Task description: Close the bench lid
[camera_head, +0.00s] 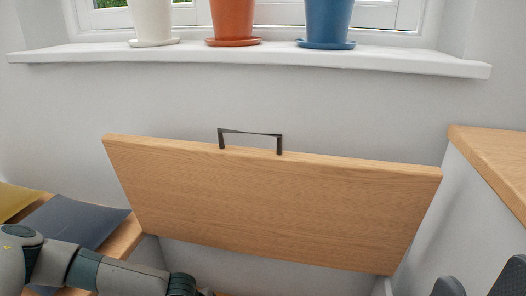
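The wooden bench lid (270,205) stands raised and tilted in front of the wall, with its broad face toward me. A dark bracket-shaped handle (250,133) shows at its upper edge. The open bench interior (255,258) shows only partly below the lid. My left arm reaches in from the lower left, below the lid, and its gripper is not in view. My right gripper (480,282) is at the lower right corner, with two dark fingers apart and nothing visible between them. It is apart from the lid, and its lower part is cut off.
A windowsill (250,55) above the lid holds a white pot (152,20), an orange pot (232,18) and a blue pot (328,20). A wooden-topped cabinet (490,160) stands right.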

